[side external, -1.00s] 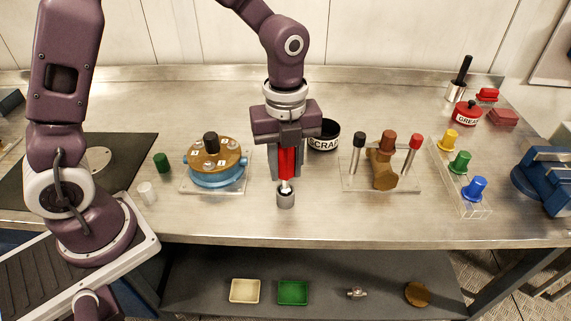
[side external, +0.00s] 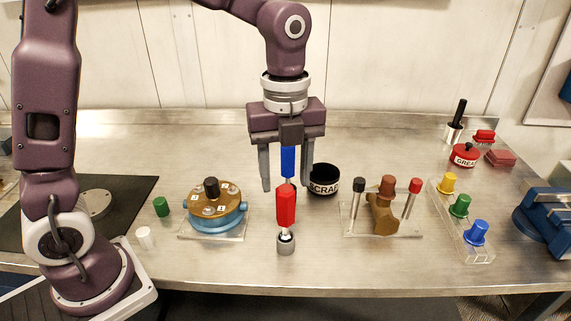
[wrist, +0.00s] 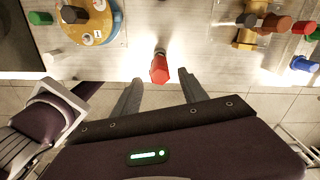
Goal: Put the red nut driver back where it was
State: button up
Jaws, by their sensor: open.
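The red nut driver (side external: 286,206) stands upright, its red handle up and its shaft end at a small grey cylindrical holder (side external: 285,243) near the bench's front edge. The wrist view shows the red handle (wrist: 159,71) from above, ahead of my fingertips. My gripper (side external: 285,187) is open, with its fingers spread apart above and apparently behind the red driver, not gripping it. A blue upright handle (side external: 288,161) shows between the fingers in the side view; it seems to stand behind, and its lower end is hidden by the red driver.
The black SCRAP cup (side external: 324,181) is close behind my right finger. A clear stand with a brass valve (side external: 383,212) and a rack with yellow, green and blue caps (side external: 460,206) stand right.

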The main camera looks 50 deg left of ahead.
jog(key=shift+r, duration=1.55)
jog(key=s+a+r+n+t, duration=0.1)
jog(key=s+a+n+t, duration=0.1)
jog(key=s+n, duration=0.7)
jog(key=s+a+r+n+t, duration=0.1)
jog(key=s+a+n+t, duration=0.2)
jog(key=s+n, duration=0.6)
jog(key=a+n, duration=0.1)
jog(key=n, duration=0.5)
jog(key=shift+a+r+t, duration=0.2)
jog(key=shift+r+t, duration=0.1)
jog(key=shift+r, duration=0.05)
jog(key=shift+w, duration=0.1)
